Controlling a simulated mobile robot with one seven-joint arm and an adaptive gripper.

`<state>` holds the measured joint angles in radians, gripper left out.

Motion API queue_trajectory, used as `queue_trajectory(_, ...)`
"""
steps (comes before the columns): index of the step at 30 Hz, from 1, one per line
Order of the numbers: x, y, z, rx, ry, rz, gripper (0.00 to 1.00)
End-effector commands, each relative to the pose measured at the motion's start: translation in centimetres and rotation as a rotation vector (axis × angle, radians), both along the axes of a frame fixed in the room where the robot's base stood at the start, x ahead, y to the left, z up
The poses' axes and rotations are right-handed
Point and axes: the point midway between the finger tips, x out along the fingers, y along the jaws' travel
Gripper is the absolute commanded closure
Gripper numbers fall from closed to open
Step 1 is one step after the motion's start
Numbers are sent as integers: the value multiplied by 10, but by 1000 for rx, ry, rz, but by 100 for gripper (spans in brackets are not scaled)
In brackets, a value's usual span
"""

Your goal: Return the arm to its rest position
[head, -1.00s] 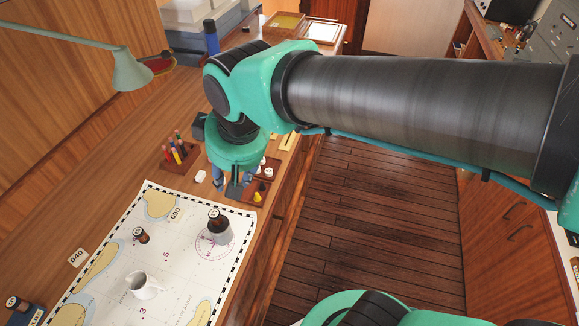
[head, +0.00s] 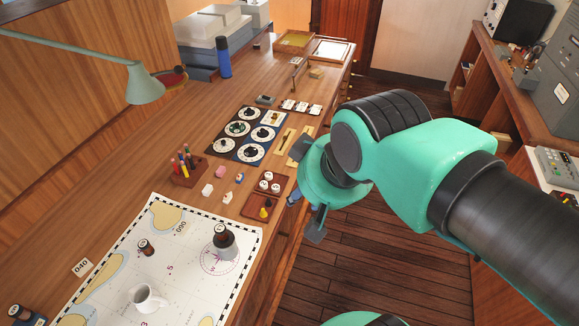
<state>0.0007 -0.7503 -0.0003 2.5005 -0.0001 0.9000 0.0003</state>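My gripper (head: 304,217) hangs below the green wrist of my arm (head: 400,165), just off the right edge of the wooden chart desk (head: 120,160). One dark finger shows at its lower end and a blue-grey part shows beside the desk edge. The arm reaches in from the right, over the wooden floor.
The desk holds a chart (head: 190,270) with bottles and a white jug (head: 147,298), a wooden tray (head: 250,210) of small pieces, a pen holder (head: 187,174) and a dial panel (head: 248,133). A lamp (head: 145,85) overhangs the left. The plank floor (head: 350,270) is clear.

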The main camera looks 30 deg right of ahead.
Motion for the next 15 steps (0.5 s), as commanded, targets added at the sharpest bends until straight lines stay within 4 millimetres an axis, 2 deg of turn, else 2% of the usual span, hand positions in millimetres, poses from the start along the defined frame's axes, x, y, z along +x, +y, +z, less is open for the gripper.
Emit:
queue_trajectory(5,0,0,-13,0,0,0,66)
queue_trajectory(15,0,0,-62,0,0,1,66)
